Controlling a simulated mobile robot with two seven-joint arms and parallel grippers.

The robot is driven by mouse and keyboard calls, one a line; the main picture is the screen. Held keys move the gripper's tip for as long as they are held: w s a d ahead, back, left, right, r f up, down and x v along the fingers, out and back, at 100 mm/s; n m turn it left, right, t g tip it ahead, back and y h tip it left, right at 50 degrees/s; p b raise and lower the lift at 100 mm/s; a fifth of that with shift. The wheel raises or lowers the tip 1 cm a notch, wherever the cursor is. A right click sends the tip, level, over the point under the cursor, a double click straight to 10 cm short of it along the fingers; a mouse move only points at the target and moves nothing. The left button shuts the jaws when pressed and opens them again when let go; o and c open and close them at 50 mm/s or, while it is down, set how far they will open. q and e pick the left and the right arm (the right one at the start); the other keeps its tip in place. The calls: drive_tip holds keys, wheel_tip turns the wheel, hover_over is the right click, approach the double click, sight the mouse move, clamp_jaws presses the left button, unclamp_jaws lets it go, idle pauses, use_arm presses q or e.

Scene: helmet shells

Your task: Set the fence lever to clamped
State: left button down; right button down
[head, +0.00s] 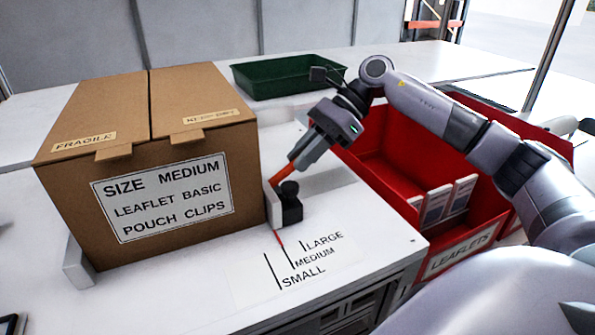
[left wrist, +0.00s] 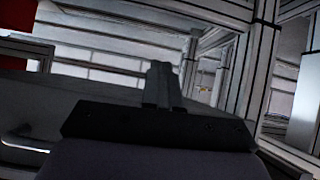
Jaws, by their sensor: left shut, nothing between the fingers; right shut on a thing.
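The fence (head: 271,206) is a pale upright plate with a black block and round knob (head: 290,203) beside it, on the white bench. An orange-red lever (head: 279,179) slants up and to the right above the block. My right gripper (head: 293,164) comes down from the upper right and is shut on the lever; its fingers partly hide it. I cannot tell from the view whether the lever is at clamped. My left gripper (left wrist: 160,85) is shut and empty in the left wrist view, away from the bench top; it is out of the head view.
A large cardboard box (head: 128,158) stands close left of the fence. A red leaflet bin (head: 385,165) is at the right, under my right arm. A green tray (head: 286,76) lies behind. A size scale (head: 308,262) is marked on the clear bench front.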

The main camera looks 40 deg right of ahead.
drive_tip(key=shift+d+f+y+b, duration=0.2)
drive_tip(key=shift+f+y+b, duration=0.2)
drive_tip(key=shift+f+b, duration=0.3)
drive_tip(key=y+b, duration=0.1)
drive_tip(key=b, duration=0.1)
drive_tip(key=f+y+b, duration=0.1)
drive_tip(key=b, duration=0.1)
drive_tip(key=shift+s+d+t, duration=0.1)
drive_tip(key=shift+d+t, duration=0.15)
drive_tip(key=shift+t, duration=0.05)
drive_tip(key=shift+d+f+y+b, duration=0.15)
drive_tip(key=shift+y+b, duration=0.25)
drive_tip(key=shift+b, duration=0.5)
drive_tip(key=shift+f+y+b, duration=0.15)
drive_tip(key=shift+y+b, duration=0.15)
drive_tip(key=shift+b, duration=0.25)
use_arm(q)
drive_tip(key=w+d+t+h, duration=0.1)
drive_tip(key=w+d+h, duration=0.1)
drive_tip(key=d, duration=0.4)
drive_tip(key=shift+w+d+r+m+t+h+b, duration=0.2)
drive_tip(key=shift+w+m+t+h+b, duration=0.15)
drive_tip(key=shift+w, duration=0.25)
use_arm(e)
drive_tip(key=shift+t, duration=0.3)
drive_tip(key=shift+y, duration=0.3)
drive_tip(key=c, duration=1.1)
unclamp_jaws()
